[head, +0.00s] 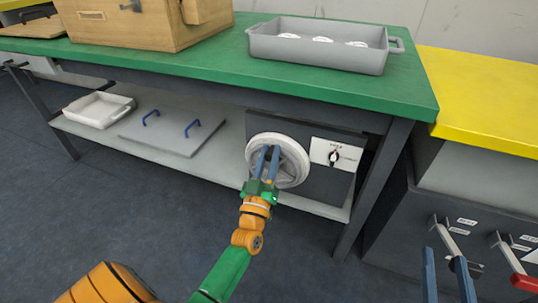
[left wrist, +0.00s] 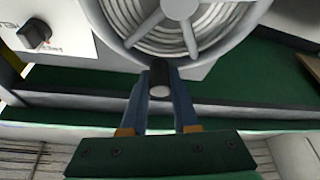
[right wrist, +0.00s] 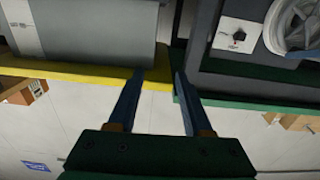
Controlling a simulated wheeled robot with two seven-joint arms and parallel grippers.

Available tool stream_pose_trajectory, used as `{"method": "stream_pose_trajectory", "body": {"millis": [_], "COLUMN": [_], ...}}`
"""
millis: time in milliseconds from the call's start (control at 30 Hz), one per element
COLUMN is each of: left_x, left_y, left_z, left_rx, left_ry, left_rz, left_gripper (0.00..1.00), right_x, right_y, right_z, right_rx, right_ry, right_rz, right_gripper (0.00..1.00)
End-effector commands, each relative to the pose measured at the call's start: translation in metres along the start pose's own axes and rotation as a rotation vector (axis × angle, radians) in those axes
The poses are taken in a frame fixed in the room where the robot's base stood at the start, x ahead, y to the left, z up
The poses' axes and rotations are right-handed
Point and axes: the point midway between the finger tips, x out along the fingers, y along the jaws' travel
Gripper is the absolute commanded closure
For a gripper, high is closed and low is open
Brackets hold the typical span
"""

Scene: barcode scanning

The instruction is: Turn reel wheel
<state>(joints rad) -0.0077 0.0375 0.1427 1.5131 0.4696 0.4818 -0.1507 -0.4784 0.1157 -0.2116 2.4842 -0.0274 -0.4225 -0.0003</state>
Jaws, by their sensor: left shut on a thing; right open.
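The reel wheel (head: 293,174) is a round, light grey spoked wheel on the front of a dark box under the green table. In the left wrist view its rim and spokes (left wrist: 178,8) fill the top. My left gripper (head: 269,152) is in front of the wheel, shut on the wheel's small dark handle (left wrist: 160,82) near the rim. My fingers hide part of the wheel in the head view. My right gripper (head: 445,255) is open and empty at the lower right; in the right wrist view its fingertips (right wrist: 160,76) are wide apart, with the wheel (right wrist: 294,28) at upper right.
A white panel with a black knob (head: 335,156) sits right of the wheel. The green table (head: 200,66) carries a grey tray (head: 318,60) and a wooden box (head: 145,28). A white tray (head: 99,109) is on the lower shelf. A yellow-topped cabinet (head: 490,92) with handles stands right.

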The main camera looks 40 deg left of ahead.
Motion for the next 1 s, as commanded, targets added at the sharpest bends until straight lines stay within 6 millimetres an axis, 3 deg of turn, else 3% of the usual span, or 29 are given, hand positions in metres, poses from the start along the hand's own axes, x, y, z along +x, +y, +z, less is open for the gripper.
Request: {"method": "stream_pose_trajectory", "body": {"millis": [267, 600, 1000], "left_x": [-0.002, -0.007, -0.016], "left_y": [0.011, 0.030, 0.046], "left_z": [0.004, 0.017, 0.039], "left_rx": [0.137, 0.430, 0.782], "left_ry": [-0.003, -0.004, -0.003], "left_rz": [0.057, 0.179, 0.325], "left_gripper": [1.00, 1.00, 1.00], "right_x": [-0.003, -0.017, -0.036], "right_y": [0.003, 0.007, 0.009], "right_z": [0.024, 0.065, 0.097], "right_rx": [0.002, 0.009, 0.015], "right_ry": [-0.129, -0.350, -0.539], "right_rz": [0.008, 0.016, 0.024], "right_gripper": [0.50, 0.50, 0.50]}}
